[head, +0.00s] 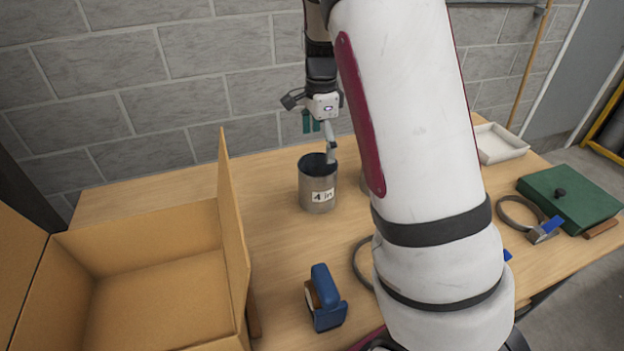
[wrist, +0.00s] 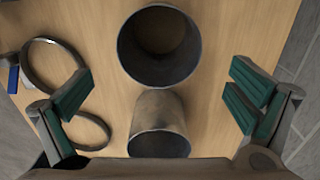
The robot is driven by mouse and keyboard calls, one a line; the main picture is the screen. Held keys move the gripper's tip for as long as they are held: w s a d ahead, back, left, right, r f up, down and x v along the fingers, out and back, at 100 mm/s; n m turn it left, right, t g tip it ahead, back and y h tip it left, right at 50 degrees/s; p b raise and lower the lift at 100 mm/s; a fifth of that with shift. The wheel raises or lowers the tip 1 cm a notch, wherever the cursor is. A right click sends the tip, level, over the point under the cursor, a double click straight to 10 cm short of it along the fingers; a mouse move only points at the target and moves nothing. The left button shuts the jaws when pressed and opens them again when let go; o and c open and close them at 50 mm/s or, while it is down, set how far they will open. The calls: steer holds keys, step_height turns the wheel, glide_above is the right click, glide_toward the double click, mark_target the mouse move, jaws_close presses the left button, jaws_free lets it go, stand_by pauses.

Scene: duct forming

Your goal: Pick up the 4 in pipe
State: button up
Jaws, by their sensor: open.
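The 4 in pipe (head: 317,185) is a short grey metal cylinder with a white "4 in" label, standing upright on the table in the head view. My gripper (head: 320,140) is above it, pointing down, with one fingertip overlapping its rim in the picture; I cannot tell if they touch. In the wrist view my gripper (wrist: 158,85) is open and empty, its green-padded fingers wide apart. That view shows two pipes, an upper pipe (wrist: 126,62) and a lower pipe (wrist: 157,108) between the fingers. No label shows there, so I cannot tell which is the 4 in one.
An open cardboard box (head: 150,240) stands at the left. A blue tool (head: 325,298) lies near the front. Another pipe (head: 364,183) is mostly hidden behind my arm. A green case (head: 572,198), a ring clamp (head: 518,212) and a white tray (head: 500,143) are at the right.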

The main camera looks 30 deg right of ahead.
mark_target(318, 180)
step_height(318, 180, down, 6)
steer(key=shift+a+f+p, duration=0.15)
steer(key=shift+f+p, duration=0.1)
steer(key=shift+f, duration=1.1)
steer(key=shift+a+f+p, duration=0.1)
steer(key=shift+f+p, duration=0.15)
steer(key=shift+f, duration=1.1)
steer(key=shift+c, duration=0.2)
steer(key=c, duration=1.1)
steer(key=shift+o, duration=0.2)
steer(key=shift+s, duration=0.1)
